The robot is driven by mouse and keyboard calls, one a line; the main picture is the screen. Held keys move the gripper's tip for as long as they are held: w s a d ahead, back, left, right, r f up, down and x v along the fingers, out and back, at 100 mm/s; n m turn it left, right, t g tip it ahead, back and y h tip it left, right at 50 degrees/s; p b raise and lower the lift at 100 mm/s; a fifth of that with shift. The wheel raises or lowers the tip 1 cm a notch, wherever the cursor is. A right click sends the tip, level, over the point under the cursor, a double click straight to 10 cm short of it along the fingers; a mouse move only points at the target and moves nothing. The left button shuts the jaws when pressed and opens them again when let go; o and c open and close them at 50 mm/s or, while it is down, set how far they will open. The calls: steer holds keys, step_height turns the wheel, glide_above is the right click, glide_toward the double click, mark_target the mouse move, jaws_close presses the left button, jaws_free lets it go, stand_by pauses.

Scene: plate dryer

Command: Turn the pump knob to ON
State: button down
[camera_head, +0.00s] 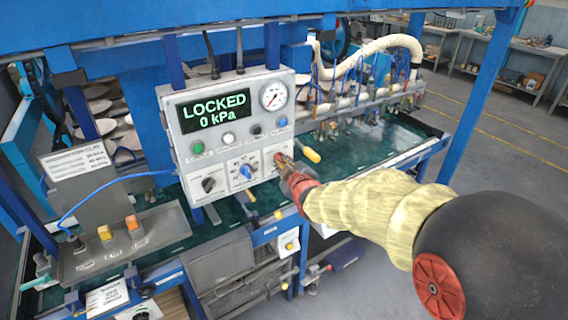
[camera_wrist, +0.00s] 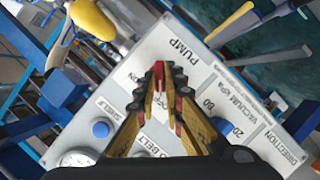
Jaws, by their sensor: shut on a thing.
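The pump knob (camera_head: 279,157) is the small reddish knob at the lower right of the grey control panel in the head view. My gripper (camera_head: 288,168) reaches it from the right and its fingers cover most of it. In the wrist view my gripper's fingertips (camera_wrist: 162,72) are closed together just below the PUMP label (camera_wrist: 166,45). They are shut on the knob, which is mostly hidden between them. An ON marking (camera_wrist: 131,78) shows beside the fingertips. I cannot tell which position the knob points to.
The panel display (camera_head: 211,110) reads LOCKED, 0 kPa. A blue knob (camera_head: 244,172) and a black knob (camera_head: 208,184) sit left of the pump knob. A yellow-handled lever (camera_head: 308,152) sticks out close to my gripper's right. Blue frame posts (camera_head: 473,75) stand around.

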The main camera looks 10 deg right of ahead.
steer(key=shift+p, duration=0.45)
steer(key=shift+w+d+m+g+y+p, duration=0.1)
steer(key=shift+d+m+g+y+p, duration=0.25)
steer(key=shift+m+y+p, duration=2.55)
steer(key=shift+w+d+m+g+h+p, duration=0.15)
steer(key=shift+m+g+h+p, duration=0.65)
steer(key=shift+p, duration=4.45)
steer(key=shift+s+d+m+g+y+p, duration=0.2)
steer(key=shift+m+y+p, duration=1.85)
steer(key=shift+p, duration=2.05)
steer(key=shift+w+m+h, duration=0.15)
steer(key=shift+m+h, duration=0.1)
steer(key=shift+m, duration=0.3)
steer(key=c, duration=2.1)
jaws_free()
steer(key=shift+f, duration=0.1)
steer(key=shift+o, duration=0.7)
steer(key=shift+o, duration=0.3)
